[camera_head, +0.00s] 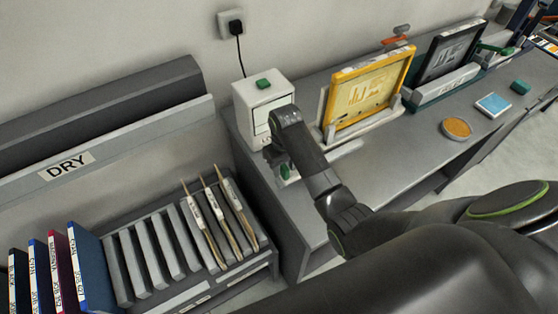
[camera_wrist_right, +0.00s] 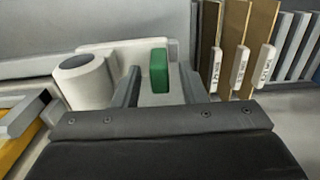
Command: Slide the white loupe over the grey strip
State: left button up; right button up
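The white loupe (camera_wrist_right: 85,82), a short cylinder with a dark round top, stands at the left in the right wrist view. A green block (camera_wrist_right: 159,70) is to its right, in front of a pale plate. My right gripper (camera_wrist_right: 160,82) has its two fingers apart, one on each side of the green block, with gaps showing. In the head view the green block (camera_head: 285,171) shows low beside my right arm, which hides the loupe and most of the gripper. I cannot make out the grey strip. My left gripper is out of view.
A white box (camera_head: 262,92) with a green top button stands behind my right arm. A yellow frame (camera_head: 368,88) stands to the right on the grey bench (camera_head: 400,150). A dark rack (camera_head: 155,262) holding tan strips (camera_head: 205,228) is at the left.

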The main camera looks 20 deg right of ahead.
jog(key=shift+f, duration=0.3)
jog(key=shift+s, duration=0.15)
jog(key=shift+s+r, duration=0.1)
jog(key=shift+c, duration=0.7)
grip_shut()
jog(key=shift+d, duration=0.1)
